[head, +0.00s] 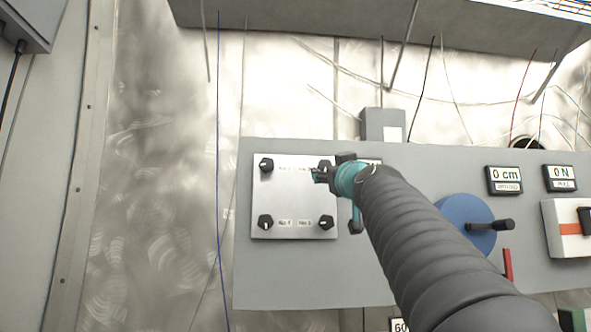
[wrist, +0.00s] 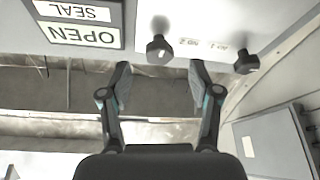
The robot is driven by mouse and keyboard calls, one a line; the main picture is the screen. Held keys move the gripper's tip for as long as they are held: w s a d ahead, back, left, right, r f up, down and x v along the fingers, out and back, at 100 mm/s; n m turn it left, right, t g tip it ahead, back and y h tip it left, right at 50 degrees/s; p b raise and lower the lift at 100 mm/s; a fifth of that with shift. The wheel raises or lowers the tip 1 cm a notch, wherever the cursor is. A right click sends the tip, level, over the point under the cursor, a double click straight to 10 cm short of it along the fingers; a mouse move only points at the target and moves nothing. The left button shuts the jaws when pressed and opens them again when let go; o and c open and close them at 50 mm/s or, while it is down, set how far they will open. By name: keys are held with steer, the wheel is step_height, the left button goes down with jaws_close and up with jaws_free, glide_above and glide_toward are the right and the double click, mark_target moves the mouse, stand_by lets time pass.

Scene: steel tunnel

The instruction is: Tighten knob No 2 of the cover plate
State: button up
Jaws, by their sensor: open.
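The cover plate (head: 295,200) is a pale square plate on the grey panel, with a black knob near each corner. Knob No 2 (head: 325,165) is at its upper right, partly hidden by my gripper (head: 321,175). In the wrist view, which is upside down, this knob (wrist: 159,48) is beside a small "No 2" label (wrist: 185,42). My gripper (wrist: 160,82) is open and empty. The knob shows in line with the gap between the fingers, beyond the tips; no touch is visible. Knob No 1 (head: 266,165) is at the upper left, also in the wrist view (wrist: 246,62).
An OPEN/SEAL sign (wrist: 80,22) is beside knob No 2. A blue wheel with a black handle (head: 468,224), displays reading 0 cm (head: 506,180) and 0 N (head: 561,178), and a red lever (head: 507,264) are to the right. Thin wires hang above; one blue wire (head: 218,150) hangs left.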

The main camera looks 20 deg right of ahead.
steer(key=shift+p+x, duration=1.25)
steer(key=shift+x, duration=1.55)
steer(key=c, duration=1.2)
